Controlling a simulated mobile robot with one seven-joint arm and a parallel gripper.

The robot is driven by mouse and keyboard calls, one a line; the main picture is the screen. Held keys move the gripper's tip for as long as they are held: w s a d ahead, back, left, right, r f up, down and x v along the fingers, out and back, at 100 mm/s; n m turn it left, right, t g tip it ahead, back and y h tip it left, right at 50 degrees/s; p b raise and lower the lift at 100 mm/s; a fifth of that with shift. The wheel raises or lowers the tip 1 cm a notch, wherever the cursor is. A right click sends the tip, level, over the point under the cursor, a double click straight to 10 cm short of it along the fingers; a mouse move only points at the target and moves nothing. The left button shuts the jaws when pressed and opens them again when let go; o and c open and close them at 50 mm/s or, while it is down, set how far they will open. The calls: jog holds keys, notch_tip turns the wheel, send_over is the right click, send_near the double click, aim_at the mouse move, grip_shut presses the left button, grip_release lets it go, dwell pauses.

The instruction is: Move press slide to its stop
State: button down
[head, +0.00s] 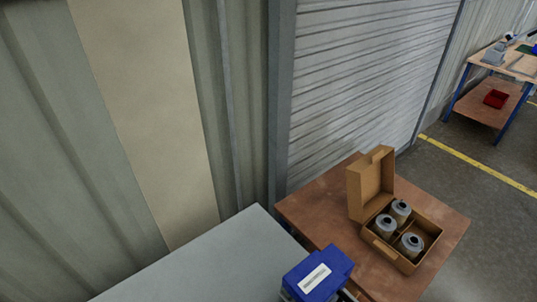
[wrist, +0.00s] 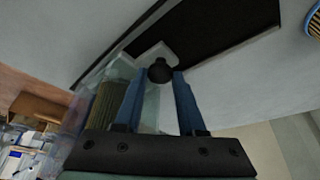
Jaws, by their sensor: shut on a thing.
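In the wrist view my gripper (wrist: 162,76) has its two blue fingers closed on a dark round knob (wrist: 160,70), which I take to be the press slide's handle. The knob is at the fingertips, in front of a pale bracket beside a long dark plate (wrist: 225,30). A clear housing with an olive ribbed cartridge (wrist: 104,106) inside stands just left of the fingers, partly hidden by them. How far the slide is from its stop cannot be told. My gripper and the press do not clearly show in the head view.
In the head view a grey table (head: 205,265) is at the bottom. A blue block with a white label (head: 318,275) is at its right edge. A brown table (head: 315,215) holds an open cardboard box (head: 371,185) with three grey cartridges (head: 411,245). A ribbed wall stands behind.

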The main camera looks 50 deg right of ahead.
jog(key=shift+s+d, duration=0.2)
jog(key=shift+d, duration=0.35)
jog(key=c, duration=0.5)
grip_release()
jog(key=shift+d, duration=0.1)
jog(key=v, duration=1.3)
jog(key=shift+b, duration=0.4)
